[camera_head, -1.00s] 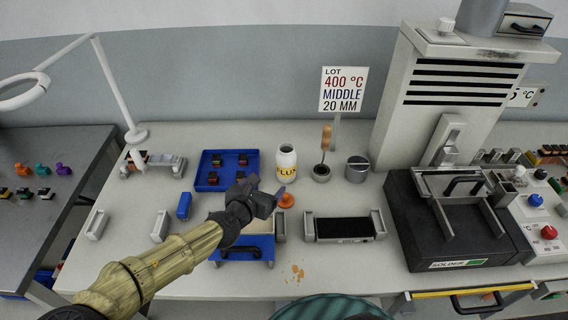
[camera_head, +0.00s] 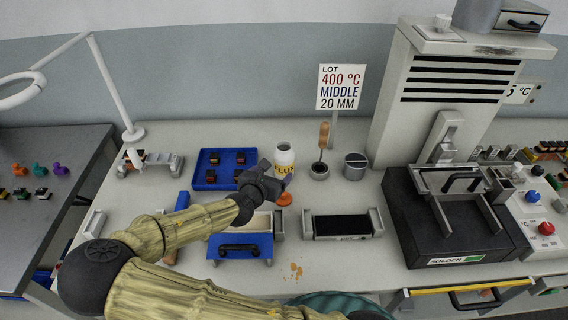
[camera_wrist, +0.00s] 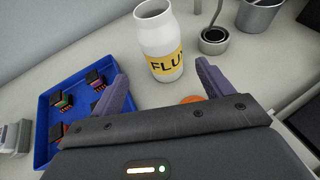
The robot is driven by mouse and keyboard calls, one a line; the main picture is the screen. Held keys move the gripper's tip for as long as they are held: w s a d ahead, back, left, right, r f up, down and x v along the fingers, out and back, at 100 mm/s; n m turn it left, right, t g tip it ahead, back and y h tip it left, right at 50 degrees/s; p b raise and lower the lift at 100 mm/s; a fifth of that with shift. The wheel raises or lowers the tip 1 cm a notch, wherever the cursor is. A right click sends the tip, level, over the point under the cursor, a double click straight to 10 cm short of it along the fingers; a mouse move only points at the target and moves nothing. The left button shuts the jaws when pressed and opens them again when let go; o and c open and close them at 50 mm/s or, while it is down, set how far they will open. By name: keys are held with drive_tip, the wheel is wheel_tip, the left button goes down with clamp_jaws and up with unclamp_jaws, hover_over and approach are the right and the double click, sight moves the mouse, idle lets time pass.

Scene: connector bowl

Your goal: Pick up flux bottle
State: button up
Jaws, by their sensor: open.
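The flux bottle (camera_head: 284,155) is white with a yellow band and stands upright on the bench. In the wrist view the flux bottle (camera_wrist: 159,36) is open-topped, with "FLU" readable on its label. My gripper (camera_head: 279,172) is in front of it, partly covering its lower left side in the head view. In the wrist view my gripper (camera_wrist: 162,82) has its two purple fingers apart, with the bottle just beyond and between their tips. Nothing is held. Whether a finger touches the bottle I cannot tell.
A blue tray (camera_head: 201,184) with small connectors is left of the bottle. An orange cap-like piece (camera_head: 284,199) lies close in front. A brush in a round holder (camera_head: 319,171) and a grey cup (camera_head: 355,167) stand to the right. The black solder unit (camera_head: 412,235) is farther right.

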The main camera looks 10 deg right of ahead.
sight(280, 166)
drive_tip(key=shift+x, duration=2.4)
drive_tip(key=shift+w+d+f, duration=0.15)
drive_tip(key=shift+w+d, duration=0.2)
drive_tip(key=shift+d, duration=0.1)
drive_tip(key=x, duration=0.4)
drive_tip(key=shift+d+p, duration=0.1)
drive_tip(key=shift+p, duration=0.25)
drive_tip(key=shift+c, duration=0.2)
drive_tip(key=c, duration=1.2)
